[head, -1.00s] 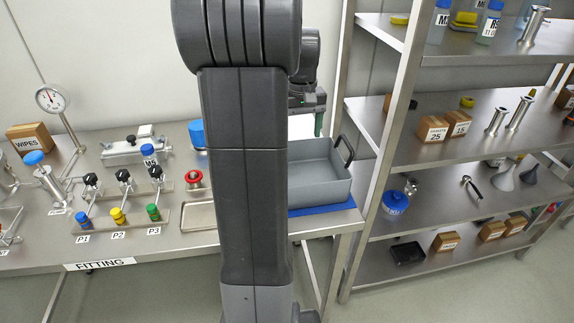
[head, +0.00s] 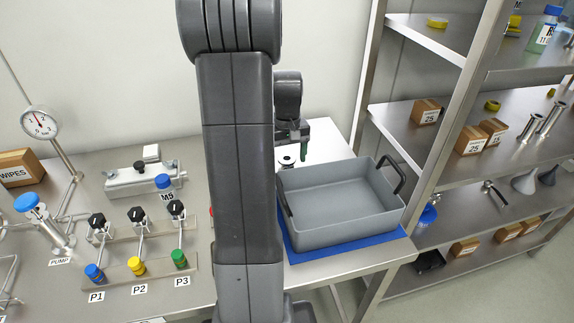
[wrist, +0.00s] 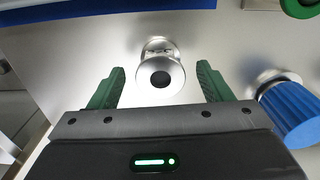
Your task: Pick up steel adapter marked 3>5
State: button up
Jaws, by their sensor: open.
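A steel adapter (wrist: 160,66), a short flanged metal piece with a dark bore, is in the upper middle of the wrist view. Dark marking shows on its side, too small to read surely. My gripper (wrist: 161,78) is open, with one green finger on each side of the adapter's near end; I see no contact. In the head view my gripper (head: 299,147) points down behind the grey tray, and a small metal piece (head: 287,160), seemingly the adapter, shows on the bench beside it, partly hidden by my arm.
The grey tray (head: 340,233) with black handles stands on a blue mat just in front. In the wrist view a blue ribbed-capped object (wrist: 288,112) lies to the right, and a green ring (wrist: 301,6) is at the top right. A steel shelf rack (head: 440,150) stands right.

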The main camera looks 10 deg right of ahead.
aim_at(287, 158)
jog(key=shift+f, duration=1.5)
jog(key=c, duration=1.2)
